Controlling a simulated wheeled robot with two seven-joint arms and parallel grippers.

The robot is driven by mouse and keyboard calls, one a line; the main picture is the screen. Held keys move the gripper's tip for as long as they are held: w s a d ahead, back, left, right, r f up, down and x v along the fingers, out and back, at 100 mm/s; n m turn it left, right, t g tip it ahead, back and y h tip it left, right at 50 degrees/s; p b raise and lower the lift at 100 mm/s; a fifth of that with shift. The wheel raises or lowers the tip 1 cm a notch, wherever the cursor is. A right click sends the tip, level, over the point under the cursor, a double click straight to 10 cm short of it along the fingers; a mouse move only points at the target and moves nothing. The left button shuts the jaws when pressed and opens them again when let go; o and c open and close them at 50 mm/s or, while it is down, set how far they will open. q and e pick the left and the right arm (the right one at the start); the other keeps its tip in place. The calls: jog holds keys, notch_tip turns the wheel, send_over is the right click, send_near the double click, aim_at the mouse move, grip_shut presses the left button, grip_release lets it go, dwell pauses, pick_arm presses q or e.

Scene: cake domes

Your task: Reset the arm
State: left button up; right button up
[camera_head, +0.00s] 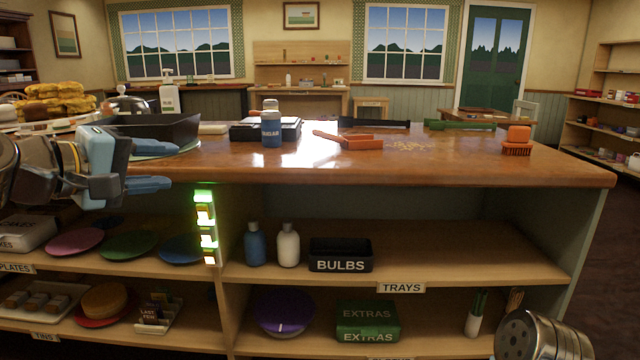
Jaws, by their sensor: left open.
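My left arm comes in from the left edge, and its gripper (160,167) is in front of the counter's front edge at the left. Its two blue-grey fingers are apart, one above the other, pointing right, with nothing between them. A rounded metal part of mine, probably of my right arm, shows at the bottom right; no right gripper fingers are in view.
The wooden counter (350,172) holds a dark tray (165,127), a labelled bottle (271,130), an orange tool (348,140) and an orange brush (516,142). Open shelves below hold plates, bottles and a bulbs box (340,256). A lit strip (206,228) marks the divider.

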pick_arm(q)
jog(key=w+d+f+g+y, duration=0.15)
jog(key=w+f, duration=0.35)
jog(key=f, duration=0.7)
jog(key=w+d+f+g+y, duration=0.15)
jog(key=w+f, duration=0.35)
jog(key=f, duration=0.7)
notch_tip(320, 180, down, 21)
jog(key=s+d+m+g, duration=0.2)
jog(key=d+g, duration=0.1)
jog(key=g, duration=0.1)
jog(key=s+d+f+m+g+y, duration=0.1)
jog(key=s+d+f+g, duration=0.1)
jog(key=s+f, duration=0.55)
jog(key=s+d+f+m+g, duration=0.15)
jog(key=s+f, duration=0.25)
jog(key=f, duration=0.6)
jog(key=s+d+f+m+g, duration=0.2)
jog(key=s+f, duration=0.6)
jog(key=s, duration=0.5)
jog(key=shift+d+m+h, duration=0.3)
jog(key=shift+d+m, duration=0.15)
jog(key=shift+d, duration=0.15)
